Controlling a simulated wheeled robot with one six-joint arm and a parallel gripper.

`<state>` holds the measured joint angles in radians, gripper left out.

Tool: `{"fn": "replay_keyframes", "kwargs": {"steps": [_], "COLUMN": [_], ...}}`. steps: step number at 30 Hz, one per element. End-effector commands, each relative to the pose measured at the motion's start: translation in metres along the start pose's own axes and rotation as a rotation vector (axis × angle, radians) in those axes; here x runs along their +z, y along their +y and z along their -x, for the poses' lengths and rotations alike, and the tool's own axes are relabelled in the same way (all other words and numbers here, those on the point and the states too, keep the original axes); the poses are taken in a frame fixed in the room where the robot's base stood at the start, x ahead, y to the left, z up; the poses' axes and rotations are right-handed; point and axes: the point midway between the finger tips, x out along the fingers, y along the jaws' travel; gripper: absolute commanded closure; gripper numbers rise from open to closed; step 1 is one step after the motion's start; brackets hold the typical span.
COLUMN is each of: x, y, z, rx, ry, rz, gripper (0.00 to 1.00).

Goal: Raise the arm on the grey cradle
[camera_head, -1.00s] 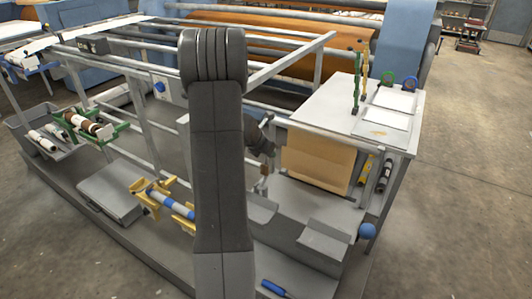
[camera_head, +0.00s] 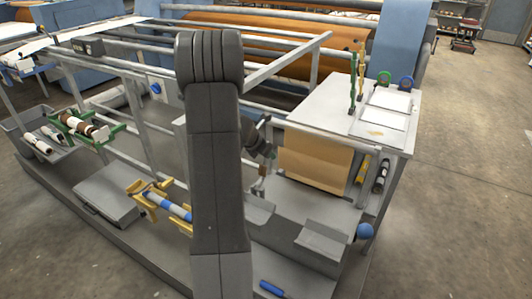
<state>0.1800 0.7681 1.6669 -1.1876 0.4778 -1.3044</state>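A grey cradle-like fixture (camera_head: 322,240) stands on the grey platform right of my arm. A blue ball knob (camera_head: 365,231) is at its right end. I cannot tell for sure which grey part is the raisable arm. My large dark arm link crosses the middle and hides part of the platform. My gripper (camera_head: 261,187) seems to be the small part low behind this link, just left of the grey fixture. It is mostly hidden, and its fingers are too small to read.
A yellow cradle (camera_head: 137,187) holds a blue and white roller left of my arm. A green cradle (camera_head: 108,138) holds another roller farther left. A white-topped table (camera_head: 345,88) stands behind right. A blue handle (camera_head: 271,288) is at the front. Floor at right is clear.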

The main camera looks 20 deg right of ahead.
Motion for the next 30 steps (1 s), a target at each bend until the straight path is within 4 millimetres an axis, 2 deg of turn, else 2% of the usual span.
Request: {"fn": "replay_keyframes", "kwargs": {"steps": [5, 18, 24, 30], "x": [0.001, 0.000, 0.000, 0.000], "y": [0.001, 0.001, 0.000, 0.000], "z": [0.021, 0.111, 0.132, 0.137], "rx": [0.003, 0.005, 0.001, 0.001], "ry": [-0.002, -0.002, -0.001, 0.000], "rz": [0.000, -0.001, 0.000, -0.001], "gripper": [0.64, 0.64, 0.64, 0.64]}}
